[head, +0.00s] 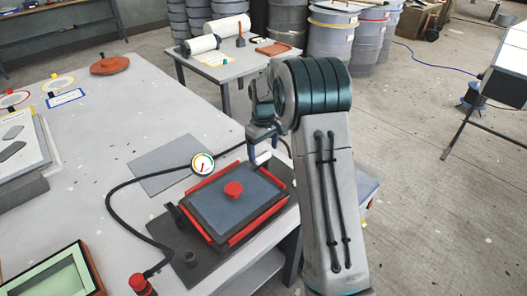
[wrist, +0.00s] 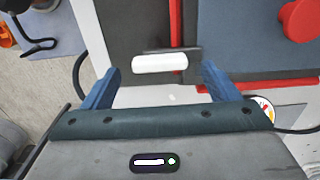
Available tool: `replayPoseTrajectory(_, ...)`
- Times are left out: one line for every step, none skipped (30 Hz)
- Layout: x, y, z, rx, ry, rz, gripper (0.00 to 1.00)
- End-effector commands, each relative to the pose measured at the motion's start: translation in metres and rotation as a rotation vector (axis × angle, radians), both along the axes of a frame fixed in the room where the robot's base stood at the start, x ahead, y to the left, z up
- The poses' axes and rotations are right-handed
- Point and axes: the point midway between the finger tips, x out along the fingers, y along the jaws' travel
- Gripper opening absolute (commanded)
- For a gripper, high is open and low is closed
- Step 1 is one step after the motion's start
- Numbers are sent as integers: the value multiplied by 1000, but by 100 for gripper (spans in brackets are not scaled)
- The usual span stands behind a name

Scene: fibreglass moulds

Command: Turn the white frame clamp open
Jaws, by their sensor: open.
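The white frame clamp (wrist: 160,62) has a short, rounded white handle on a dark mount, at the corner of the red-edged frame. In the head view a small white part of it (head: 262,158) shows just below my gripper (head: 262,146). In the wrist view my gripper (wrist: 161,68) is open, with one blue finger on each side of the white handle. Gaps show between the handle and both fingers. The red frame (head: 268,213) surrounds a blue-grey panel (head: 222,210) with a red knob (head: 233,189) on it.
A round gauge (head: 203,163) and a black hose (head: 110,200) lie beside the frame on the large grey table (head: 130,110). A green-topped box (head: 50,280) is at the front left. A smaller table (head: 235,72) and grey drums (head: 330,40) stand behind.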

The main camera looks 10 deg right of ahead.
Motion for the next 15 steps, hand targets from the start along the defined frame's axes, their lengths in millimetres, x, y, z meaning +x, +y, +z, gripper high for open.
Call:
replayPoseTrajectory(0,0,-6,0,2,0,82)
replayPoseTrajectory(0,0,-9,-1,1,0,82)
replayPoseTrajectory(0,0,-12,-1,1,0,82)
replayPoseTrajectory(0,0,-14,-1,1,0,82)
replayPoseTrajectory(0,0,-15,0,0,0,82)
replayPoseTrajectory(0,0,-17,0,0,0,82)
replayPoseTrajectory(0,0,-18,1,-1,0,82)
replayPoseTrajectory(0,0,-18,0,-1,0,82)
replayPoseTrajectory(0,0,-19,0,-1,0,82)
replayPoseTrajectory(0,0,-19,0,-1,0,82)
replayPoseTrajectory(0,0,-19,0,-1,0,82)
replayPoseTrajectory(0,0,-19,0,-1,0,82)
replayPoseTrajectory(0,0,-19,0,-1,0,82)
replayPoseTrajectory(0,0,-19,0,-1,0,82)
replayPoseTrajectory(0,0,-19,0,-1,0,79)
